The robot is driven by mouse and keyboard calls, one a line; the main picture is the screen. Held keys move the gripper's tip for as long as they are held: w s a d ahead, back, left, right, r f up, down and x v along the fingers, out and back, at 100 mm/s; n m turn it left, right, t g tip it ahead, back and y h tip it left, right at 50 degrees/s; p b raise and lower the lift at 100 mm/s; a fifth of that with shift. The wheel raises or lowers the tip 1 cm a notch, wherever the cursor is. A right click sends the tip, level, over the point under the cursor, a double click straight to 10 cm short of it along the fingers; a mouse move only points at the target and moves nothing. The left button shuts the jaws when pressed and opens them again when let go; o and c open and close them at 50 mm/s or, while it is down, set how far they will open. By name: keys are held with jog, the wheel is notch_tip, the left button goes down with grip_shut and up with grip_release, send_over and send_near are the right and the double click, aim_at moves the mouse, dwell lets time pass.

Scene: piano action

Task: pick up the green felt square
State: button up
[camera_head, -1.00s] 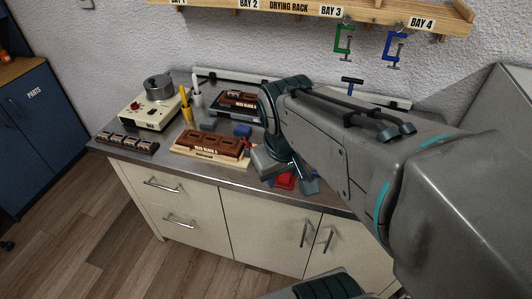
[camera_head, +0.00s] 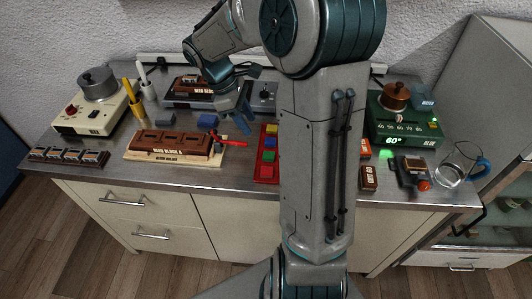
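The green felt square (camera_head: 268,156) lies in a red tray (camera_head: 264,181) at the middle of the bench, in a column with yellow and blue squares behind it. The tray's right side is hidden by my arm. My gripper (camera_head: 236,108) points down over the back of the bench, left of and behind the green square and apart from it. Its fingers are small and dark here, and I cannot tell whether they are open or shut.
A brown block on a wooden base (camera_head: 172,143) stands left of the tray, with a red-handled tool (camera_head: 231,140) between. A green glue heater (camera_head: 404,125) and a glass jug (camera_head: 457,165) stand at right. The bench's front strip is mostly clear.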

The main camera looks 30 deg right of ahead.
send_over(268, 155)
jog(key=w+a, duration=0.2)
jog(key=a, duration=0.1)
jog(key=f, duration=0.6)
jog(key=shift+d, duration=0.25)
jog(key=shift+x, duration=2.75)
jog(key=shift+s+d+r, duration=0.1)
jog(key=c, duration=0.7)
